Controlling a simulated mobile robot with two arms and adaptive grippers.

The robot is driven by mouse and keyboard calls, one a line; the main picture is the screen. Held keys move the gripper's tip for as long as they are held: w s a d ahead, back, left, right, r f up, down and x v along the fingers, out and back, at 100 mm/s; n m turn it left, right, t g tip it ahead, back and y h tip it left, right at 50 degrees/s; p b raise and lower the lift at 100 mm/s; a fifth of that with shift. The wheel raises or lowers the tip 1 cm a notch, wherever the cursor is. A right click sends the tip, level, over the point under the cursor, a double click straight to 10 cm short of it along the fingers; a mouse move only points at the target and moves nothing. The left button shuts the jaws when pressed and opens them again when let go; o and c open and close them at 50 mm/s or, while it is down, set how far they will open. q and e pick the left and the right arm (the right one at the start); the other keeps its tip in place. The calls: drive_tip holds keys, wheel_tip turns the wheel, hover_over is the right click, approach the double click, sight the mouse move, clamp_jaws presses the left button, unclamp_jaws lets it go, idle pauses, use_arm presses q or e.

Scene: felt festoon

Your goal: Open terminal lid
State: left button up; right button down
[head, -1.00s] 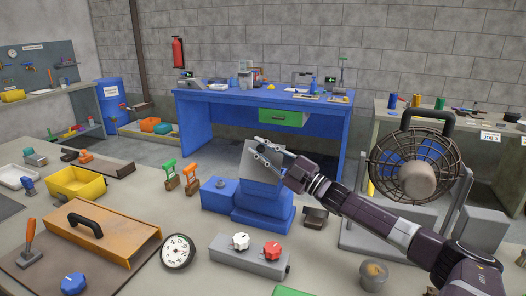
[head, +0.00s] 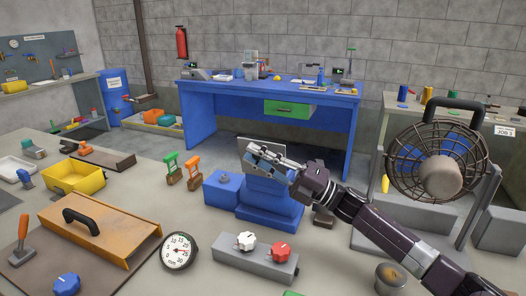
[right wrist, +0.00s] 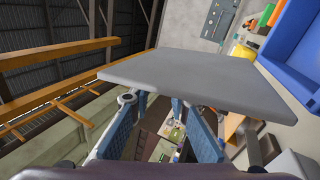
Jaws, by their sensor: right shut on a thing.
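The terminal is a stepped blue housing (head: 270,205) on the near workbench. Its grey lid (head: 262,142) stands steeply raised above the housing, partly hidden behind my right gripper (head: 256,160). The right gripper is shut on the lid, its fingers pointing left in the head view. In the right wrist view the lid (right wrist: 200,82) spans the picture as a flat grey plate, with the blue fingers of the gripper (right wrist: 165,122) at its lower edge. The exact contact is partly hidden. My left gripper is not in view.
A smaller blue box (head: 221,190) adjoins the housing at left. A caged fan (head: 440,165) stands close by my right arm. A grey knob box (head: 254,262), a dial gauge (head: 179,251) and an orange cover (head: 100,226) lie in front and left.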

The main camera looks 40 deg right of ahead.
drive_tip(key=shift+s+a+f+n, duration=0.1)
drive_tip(key=shift+a+f+n, duration=0.1)
drive_tip(key=shift+n, duration=0.4)
drive_tip(key=c, duration=1.8)
unclamp_jaws()
drive_tip(key=shift+s, duration=0.1)
drive_tip(key=v, duration=1.2)
drive_tip(key=shift+d, duration=0.1)
drive_tip(key=shift+w+r, duration=0.1)
drive_tip(key=shift+w, duration=0.15)
